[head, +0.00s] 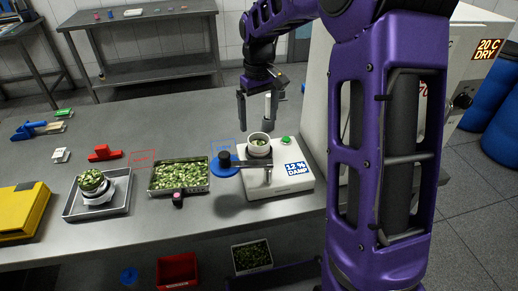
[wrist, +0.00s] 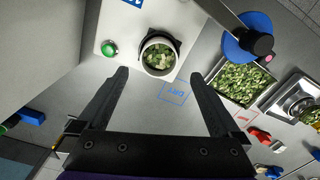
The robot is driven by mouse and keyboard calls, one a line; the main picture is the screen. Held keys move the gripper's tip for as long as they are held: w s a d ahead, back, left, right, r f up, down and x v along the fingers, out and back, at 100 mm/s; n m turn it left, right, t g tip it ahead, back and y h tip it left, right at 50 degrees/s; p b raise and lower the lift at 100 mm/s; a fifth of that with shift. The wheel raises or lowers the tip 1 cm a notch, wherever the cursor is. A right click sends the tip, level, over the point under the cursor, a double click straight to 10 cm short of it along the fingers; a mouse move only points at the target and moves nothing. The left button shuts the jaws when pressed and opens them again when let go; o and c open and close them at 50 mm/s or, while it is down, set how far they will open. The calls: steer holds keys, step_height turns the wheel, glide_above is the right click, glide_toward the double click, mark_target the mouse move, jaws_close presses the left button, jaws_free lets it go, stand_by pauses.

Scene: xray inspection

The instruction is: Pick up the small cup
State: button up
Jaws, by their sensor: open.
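The small cup (head: 259,146) is white and round, with green pieces inside. It stands upright on the white meter (head: 280,185), whose display reads "12 % DAMP". In the wrist view the cup (wrist: 158,57) sits near the top centre inside a dark ring, with its open top facing me. My gripper (head: 256,107) is open and empty, fingers pointing down, above the cup and apart from it. In the wrist view the two fingers of my gripper (wrist: 160,78) are wide apart, with the cup showing just beyond the gap between their tips.
A dark arm with a black knob (head: 224,158) and a blue disc (head: 223,170) stands at the meter's left. A tray of green pieces (head: 179,176) and a filled bowl on a scale (head: 94,187) lie further left. A large white cabinet (head: 318,90) stands close on the right.

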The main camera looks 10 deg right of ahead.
mark_target(259, 140)
step_height(259, 140, down, 8)
steer(key=shift+w+f+b, duration=0.1)
steer(key=shift+f+b, duration=0.1)
steer(key=shift+b, duration=0.1)
steer(key=c, duration=1.3)
steer(key=shift+o, duration=0.2)
step_height(259, 140, up, 10)
steer(key=p, duration=0.1)
